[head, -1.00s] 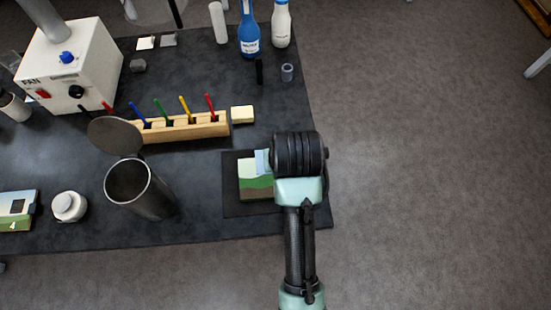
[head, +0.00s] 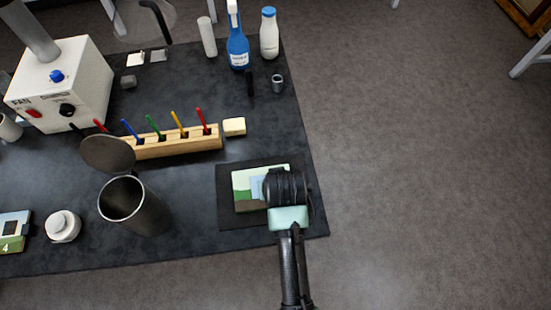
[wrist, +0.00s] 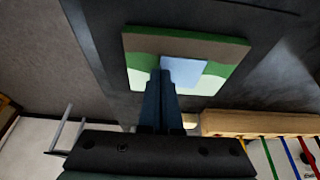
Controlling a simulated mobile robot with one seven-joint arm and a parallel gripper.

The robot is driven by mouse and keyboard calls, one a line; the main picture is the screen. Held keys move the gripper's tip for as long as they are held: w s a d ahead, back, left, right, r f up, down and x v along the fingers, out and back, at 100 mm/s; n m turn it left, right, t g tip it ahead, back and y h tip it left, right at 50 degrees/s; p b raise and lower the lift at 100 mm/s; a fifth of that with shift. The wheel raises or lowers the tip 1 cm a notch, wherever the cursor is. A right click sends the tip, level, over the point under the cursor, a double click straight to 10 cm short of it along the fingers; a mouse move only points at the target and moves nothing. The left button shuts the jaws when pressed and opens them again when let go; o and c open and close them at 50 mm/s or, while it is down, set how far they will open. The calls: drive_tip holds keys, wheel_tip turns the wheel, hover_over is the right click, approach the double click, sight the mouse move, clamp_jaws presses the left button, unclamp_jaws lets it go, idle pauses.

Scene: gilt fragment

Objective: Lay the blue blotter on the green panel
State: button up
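The green panel (head: 242,197) is a small board with cream, green and brown bands, lying on a dark mat; it also shows in the wrist view (wrist: 215,50). The blue blotter (head: 257,187) is a thin pale-blue piece over the panel's middle, and shows at my fingertips in the wrist view (wrist: 187,73). My gripper (wrist: 163,76) has its fingers together at the blotter's edge and appears shut on it. In the head view my wrist covers the panel's right part and hides the fingers. I cannot tell whether the blotter touches the panel.
The dark mat (head: 230,217) lies near the table's right front corner. A wooden pen rack (head: 180,141) and a cream block (head: 234,127) stand behind it. A metal cup (head: 147,210) stands to the left. Bottles (head: 238,50) are at the back.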

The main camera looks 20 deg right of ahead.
drive_tip(key=o, duration=0.4)
drive_tip(key=shift+r, duration=0.25)
drive_tip(key=v, duration=1.1)
drive_tip(key=shift+s+r, duration=0.15)
drive_tip(key=shift+r, duration=0.25)
